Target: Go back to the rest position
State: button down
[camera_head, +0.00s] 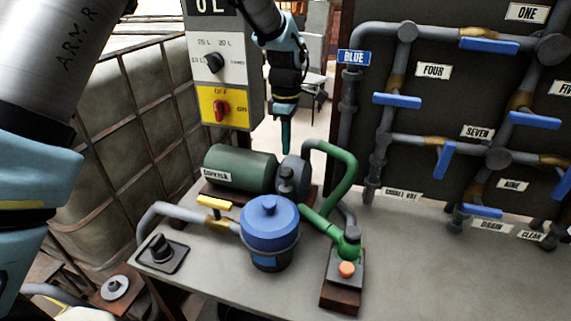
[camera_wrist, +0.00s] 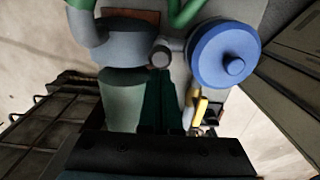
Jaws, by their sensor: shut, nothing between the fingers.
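My gripper (camera_head: 286,138) points downward in the head view, above and behind the pump motor. Its teal fingers are together with nothing between them. In the wrist view the closed fingers (camera_wrist: 162,105) hang over the green cylindrical motor (camera_wrist: 122,97). The motor, labelled on its left end, also shows in the head view (camera_head: 245,165). The gripper appears apart from everything; its exact height above the motor is hard to tell.
A blue-lidded pot (camera_head: 270,218), a yellow-handled valve (camera_head: 211,202) and a green hose (camera_head: 345,180) stand on the grey bench (camera_head: 440,260). A control box (camera_head: 222,100) stands at the back. A pipe panel with blue valve handles (camera_head: 397,100) is at right, a caged tank (camera_head: 130,120) at left.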

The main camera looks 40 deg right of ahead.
jog(key=shift+r+p, duration=0.55)
jog(key=shift+r, duration=0.65)
